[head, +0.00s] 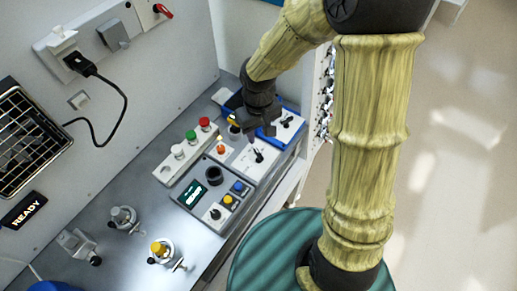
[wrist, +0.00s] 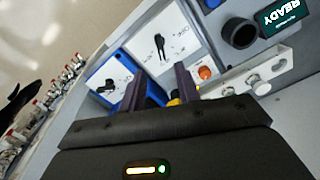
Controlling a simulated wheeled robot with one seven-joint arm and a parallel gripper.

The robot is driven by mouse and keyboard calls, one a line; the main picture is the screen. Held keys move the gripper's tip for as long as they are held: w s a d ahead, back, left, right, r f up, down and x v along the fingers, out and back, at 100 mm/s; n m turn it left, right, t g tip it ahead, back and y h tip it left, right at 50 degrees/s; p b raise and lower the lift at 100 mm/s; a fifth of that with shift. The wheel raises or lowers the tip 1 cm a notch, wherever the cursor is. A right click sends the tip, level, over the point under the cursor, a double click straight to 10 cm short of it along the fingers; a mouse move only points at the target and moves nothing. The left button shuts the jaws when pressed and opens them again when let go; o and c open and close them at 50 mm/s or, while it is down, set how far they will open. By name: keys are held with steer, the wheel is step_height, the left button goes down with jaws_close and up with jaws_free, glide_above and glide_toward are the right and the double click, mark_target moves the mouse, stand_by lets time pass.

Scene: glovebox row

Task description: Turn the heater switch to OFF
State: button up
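A white panel (head: 243,161) carries a black lever switch (head: 257,155); this switch also shows in the wrist view (wrist: 160,46), with small lettering beside it. A blue-edged panel (wrist: 91,82) next to it carries another black switch (wrist: 108,87), also seen in the head view (head: 286,122). I cannot read which of them is the heater switch. My gripper (head: 256,137) hangs just above these panels. In the wrist view its two dark fingers (wrist: 161,84) are apart with nothing gripped between them. The white panel's switch lies beyond the fingertips, apparently untouched.
Close by are an orange knob (wrist: 205,73), a black round socket (head: 214,175), and a green READY display (wrist: 283,14). Red, green and white buttons (head: 191,135) stand behind. Valves (head: 161,249) occupy the front bench. A teal round top (head: 262,250) is at the right.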

mark_target(258, 153)
step_height(258, 153, down, 9)
steer(key=shift+f, duration=0.2)
steer(key=shift+c, duration=0.2)
jaws_close()
